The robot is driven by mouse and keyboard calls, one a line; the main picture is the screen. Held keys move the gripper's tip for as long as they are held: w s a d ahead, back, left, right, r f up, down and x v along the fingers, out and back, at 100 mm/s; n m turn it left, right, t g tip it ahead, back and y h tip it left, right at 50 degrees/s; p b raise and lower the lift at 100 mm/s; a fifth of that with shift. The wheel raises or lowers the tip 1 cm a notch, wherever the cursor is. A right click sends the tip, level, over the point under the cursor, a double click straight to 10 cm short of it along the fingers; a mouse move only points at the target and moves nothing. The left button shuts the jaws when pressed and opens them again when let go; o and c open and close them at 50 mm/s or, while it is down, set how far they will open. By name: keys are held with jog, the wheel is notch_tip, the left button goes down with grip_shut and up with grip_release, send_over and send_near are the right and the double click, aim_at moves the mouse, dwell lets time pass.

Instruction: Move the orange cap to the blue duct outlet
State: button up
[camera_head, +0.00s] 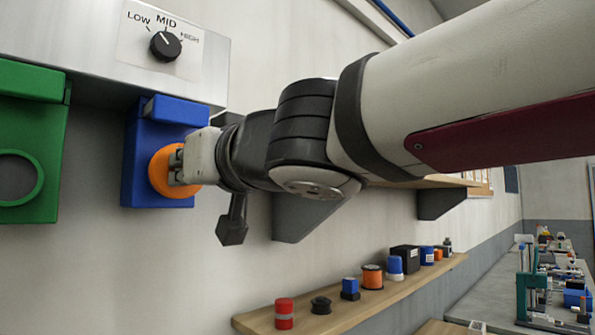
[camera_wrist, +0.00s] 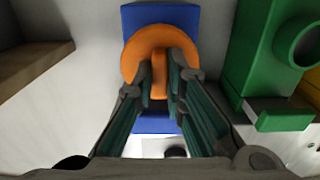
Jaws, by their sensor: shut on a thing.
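The orange cap (camera_head: 160,172) is at the front of the blue duct outlet (camera_head: 135,163), covering its opening as far as I can see. Whether it is fully seated I cannot tell. In the wrist view the round orange cap (camera_wrist: 130,62) lies against the blue outlet (camera_wrist: 180,14), with a raised grip bar between my fingers. My gripper (camera_head: 178,168) is shut on the cap's grip bar; its fingertips (camera_wrist: 160,82) sit on both sides of it. The gripper hides part of the cap in the head view.
A green duct outlet (camera_head: 50,150) with a round opening is left of the blue one. A dial panel (camera_head: 165,45) is above. A wooden shelf (camera_head: 345,307) with several small items runs below right. A workbench (camera_head: 490,290) stands at far right.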

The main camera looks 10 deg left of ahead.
jog(key=shift+x, duration=1.3)
jog(key=o, duration=0.8)
jog(key=shift+c, duration=0.2)
jog(key=shift+s+d, duration=0.1)
jog(key=shift+s, duration=0.05)
jog(key=v, duration=1.1)
jog(key=shift+s+d, duration=0.2)
jog(key=shift+d, duration=0.15)
